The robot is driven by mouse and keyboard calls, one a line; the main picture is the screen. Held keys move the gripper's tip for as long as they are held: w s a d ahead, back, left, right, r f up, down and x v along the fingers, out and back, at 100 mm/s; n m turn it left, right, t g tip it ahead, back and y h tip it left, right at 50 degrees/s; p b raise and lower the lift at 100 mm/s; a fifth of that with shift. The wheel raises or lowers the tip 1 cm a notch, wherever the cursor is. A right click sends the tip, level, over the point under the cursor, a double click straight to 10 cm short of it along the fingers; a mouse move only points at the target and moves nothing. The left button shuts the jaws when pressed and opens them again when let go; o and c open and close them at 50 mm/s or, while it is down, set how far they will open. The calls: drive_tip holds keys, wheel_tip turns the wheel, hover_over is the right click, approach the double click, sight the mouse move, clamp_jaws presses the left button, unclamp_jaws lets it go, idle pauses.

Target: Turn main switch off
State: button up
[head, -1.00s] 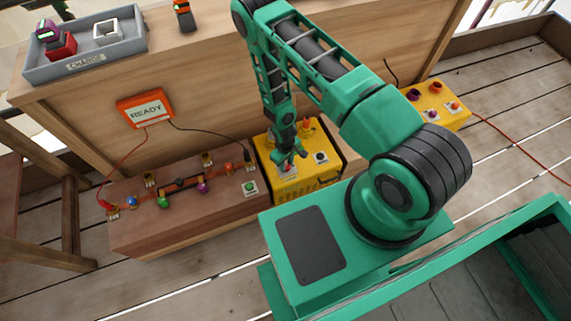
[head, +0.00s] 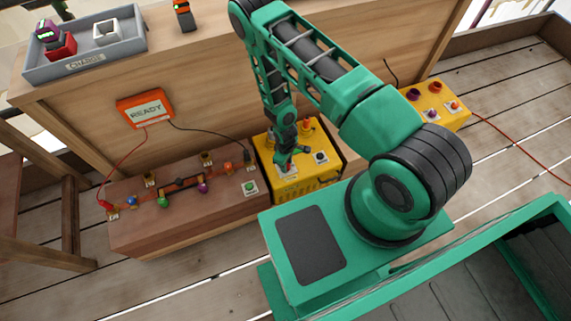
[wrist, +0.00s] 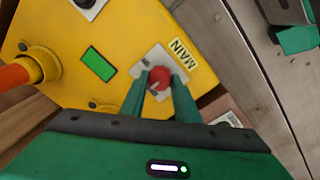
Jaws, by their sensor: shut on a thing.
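The main switch is a red knob (wrist: 159,77) on a pale square plate on the yellow box (head: 325,178). A MAIN label (wrist: 181,54) lies beside it in the wrist view. My gripper (wrist: 160,85) is shut on the red knob, with one green finger on each side of it. In the head view my gripper (head: 290,160) is down at the front left of the box top and hides most of the knob. A small green rectangle (wrist: 98,64) shows on the box beside the switch plate.
A dark button (head: 320,157) sits on the box to the right of my gripper. Left of the box is a wooden bench with coloured knobs (head: 182,184) and a green button (head: 250,187). An orange READY display (head: 146,109) hangs behind. Another yellow box (head: 437,104) stands at right.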

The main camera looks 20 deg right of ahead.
drive_tip(key=o, duration=1)
drive_tip(key=shift+w, duration=0.1)
drive_tip(key=shift+o, duration=0.2)
wheel_tip(320, 180, up, 11)
drive_tip(key=shift+a+f, duration=0.15)
drive_tip(key=shift+a, duration=0.05)
